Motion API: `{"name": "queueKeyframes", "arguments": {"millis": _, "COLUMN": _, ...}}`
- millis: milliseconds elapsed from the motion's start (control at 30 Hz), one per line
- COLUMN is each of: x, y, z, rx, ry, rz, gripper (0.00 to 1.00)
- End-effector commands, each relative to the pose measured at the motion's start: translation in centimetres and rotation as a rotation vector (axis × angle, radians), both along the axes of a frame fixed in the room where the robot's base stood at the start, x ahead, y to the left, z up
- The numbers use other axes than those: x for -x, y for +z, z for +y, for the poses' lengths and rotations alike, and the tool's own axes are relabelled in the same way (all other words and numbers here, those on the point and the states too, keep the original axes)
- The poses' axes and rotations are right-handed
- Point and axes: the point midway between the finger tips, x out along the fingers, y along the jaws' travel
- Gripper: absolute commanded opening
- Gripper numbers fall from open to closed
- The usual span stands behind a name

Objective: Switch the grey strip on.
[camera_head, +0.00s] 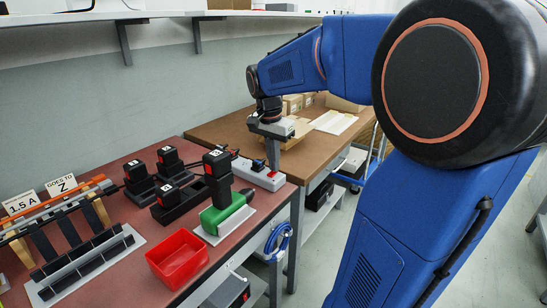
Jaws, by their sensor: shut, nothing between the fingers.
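The grey power strip (246,172) lies on the reddish table near its right edge. A black plug sits in it, and a small red part, likely its switch, shows close to my fingertips. My gripper (272,168) points down over the strip's right part, its fingers shut and empty. I cannot tell whether the fingertips touch the strip or hover just above it. Whether the switch is on or off is too small to tell.
Black tool blocks (168,160) and a green holder (217,216) with a tall black block stand left of the strip. A red bin (178,258) is at the front. A labelled rack (65,225) is at left. A brown table (230,128) with boxes lies behind.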

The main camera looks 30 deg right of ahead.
Motion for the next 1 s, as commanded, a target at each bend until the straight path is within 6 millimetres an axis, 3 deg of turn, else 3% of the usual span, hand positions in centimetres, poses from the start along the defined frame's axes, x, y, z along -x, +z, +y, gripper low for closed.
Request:
{"name": "queueKeyframes", "arguments": {"millis": 633, "x": 0.0, "y": -0.5, "z": -0.1, "rx": -0.001, "ry": 0.001, "rz": 0.003, "gripper": 0.00}}
{"name": "queueKeyframes", "arguments": {"millis": 1000, "x": 0.5, "y": -0.3, "z": 1.2, "rx": -0.002, "ry": 0.002, "rz": 0.004, "gripper": 0.00}}
